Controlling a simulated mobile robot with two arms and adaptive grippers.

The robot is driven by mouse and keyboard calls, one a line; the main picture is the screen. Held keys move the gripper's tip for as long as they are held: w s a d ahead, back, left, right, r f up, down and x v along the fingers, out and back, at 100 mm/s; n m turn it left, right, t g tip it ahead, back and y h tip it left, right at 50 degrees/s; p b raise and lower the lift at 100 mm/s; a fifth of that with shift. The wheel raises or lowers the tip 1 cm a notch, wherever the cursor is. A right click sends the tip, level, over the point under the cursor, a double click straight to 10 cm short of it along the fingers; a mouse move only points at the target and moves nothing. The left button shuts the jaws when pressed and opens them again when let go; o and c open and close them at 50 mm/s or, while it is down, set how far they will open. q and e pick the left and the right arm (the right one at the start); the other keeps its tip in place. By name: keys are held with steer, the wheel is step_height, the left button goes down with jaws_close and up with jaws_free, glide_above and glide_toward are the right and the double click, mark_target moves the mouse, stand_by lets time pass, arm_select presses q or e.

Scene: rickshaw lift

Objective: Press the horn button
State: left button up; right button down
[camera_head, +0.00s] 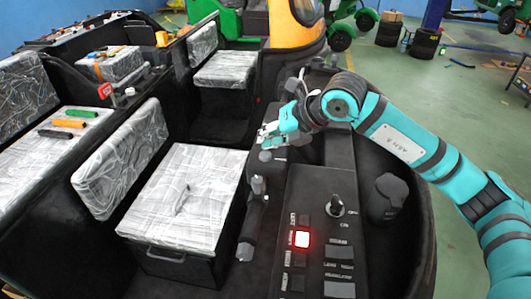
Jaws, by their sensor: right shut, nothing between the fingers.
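The black control panel (318,200) of the rickshaw carries several small square buttons in a column on its left side. One button (302,239) glows red-white; the small labels are too blurred for me to tell surely which one is the horn button. My right gripper (268,142) is shut and empty. It hangs beyond the panel's far end, up and to the left of the lit button and clear of the buttons. My left gripper is not in view.
A key-like knob (337,206) and larger dark switches (339,252) share the panel. A black lever (252,216) stands left of it, a dark round-topped part (387,198) right. Plastic-wrapped seats (190,192) lie left. Open green floor (455,105) extends behind my right arm.

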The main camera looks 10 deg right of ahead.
mark_target(267, 152)
steer(key=shift+r+p, duration=1.1)
steer(key=shift+r, duration=1.4)
steer(key=shift+f, duration=0.1)
